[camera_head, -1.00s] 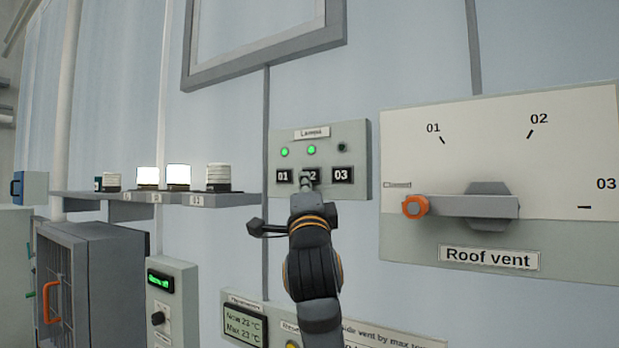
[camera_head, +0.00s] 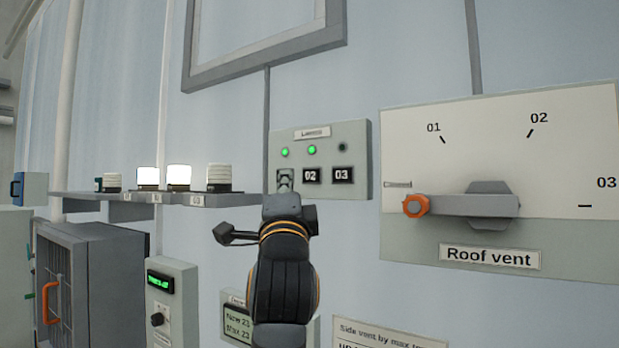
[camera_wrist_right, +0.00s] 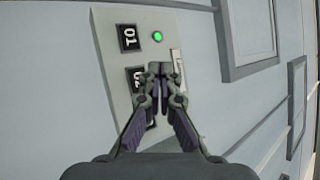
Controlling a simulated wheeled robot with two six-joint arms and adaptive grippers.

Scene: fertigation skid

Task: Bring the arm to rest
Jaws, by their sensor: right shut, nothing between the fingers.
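My right gripper (camera_head: 285,180) is shut and empty in front of the lamps panel (camera_head: 360,190). In the head view its fingertips cover the 01 label; whether they touch the panel cannot be told. The labels 02 (camera_head: 311,176) and 03 (camera_head: 343,174) are clear. Above them two indicators glow green and the right one is dark. In the right wrist view the shut fingertips (camera_wrist_right: 160,70) overlap the panel (camera_wrist_right: 108,55), beside the 02 label and below a lit green indicator (camera_wrist_right: 157,36). My left gripper is not in view.
The roof vent board (camera_head: 560,140) with its orange-tipped lever (camera_head: 460,205) stands to the right. A shelf (camera_head: 225,201) with several beacons, two glowing white, is to the left. A grey cabinet (camera_head: 110,275) and small control boxes sit lower.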

